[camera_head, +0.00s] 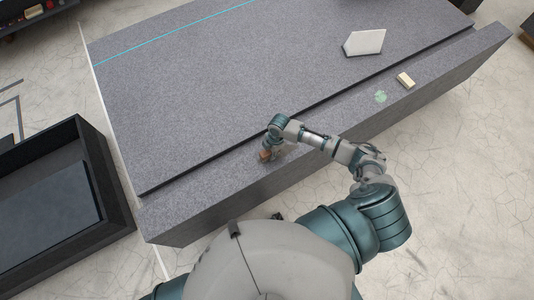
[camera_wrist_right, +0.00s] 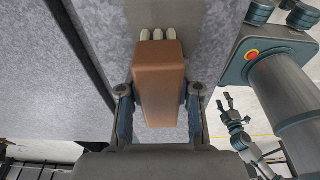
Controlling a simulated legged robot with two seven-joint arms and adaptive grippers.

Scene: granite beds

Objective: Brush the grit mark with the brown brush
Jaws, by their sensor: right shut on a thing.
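The brown brush (camera_wrist_right: 160,85) is a smooth brown block with pale bristle tufts at its far end. My right gripper (camera_wrist_right: 160,115) is shut on it, one finger on each side. In the head view the brush (camera_head: 265,156) shows small under the right gripper (camera_head: 270,152), over the front ledge of the granite bed; I cannot tell whether it touches the stone. A pale green patch (camera_head: 381,96), seemingly the grit mark, lies on the same ledge, well to the right of the gripper. My left gripper (camera_wrist_right: 232,108) shows in the wrist view, fingers apart and empty.
A cream block (camera_head: 405,80) sits on the ledge just right of the patch. A white five-sided plate (camera_head: 364,42) lies on the upper granite bed (camera_head: 220,90). A dark open bin (camera_head: 105,170) stands at left. The ledge between gripper and patch looks clear.

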